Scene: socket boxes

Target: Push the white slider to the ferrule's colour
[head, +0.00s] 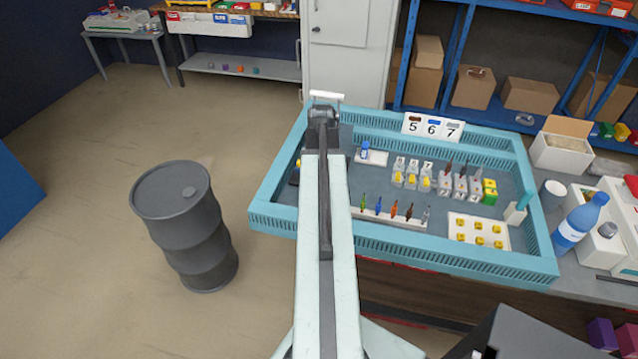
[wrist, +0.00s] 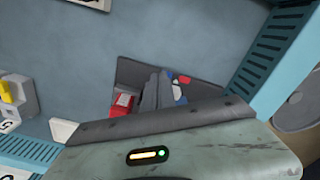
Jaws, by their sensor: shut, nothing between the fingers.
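In the wrist view, my gripper (wrist: 154,90) is shut and empty, its grey fingertips over a dark panel (wrist: 205,90) on the tray floor. A red block (wrist: 123,101) shows left of the fingers. Small blue, white and red parts show just right of them; the white part (wrist: 176,77) may be the slider, but it is too small to be sure. Whether the fingers touch it cannot be told. In the head view my arm hides the fingers. A blue piece (head: 365,151) stands on a small white plate there; I cannot tell which thing is the ferrule.
A teal tray (head: 450,263) has raised slotted walls; one wall (wrist: 266,50) is close on the right in the wrist view. The tray holds a white rack (head: 391,217) of coloured pieces, several grey blocks, and a white plate (head: 480,245) with yellow pieces. A bottle (head: 580,222) stands outside.

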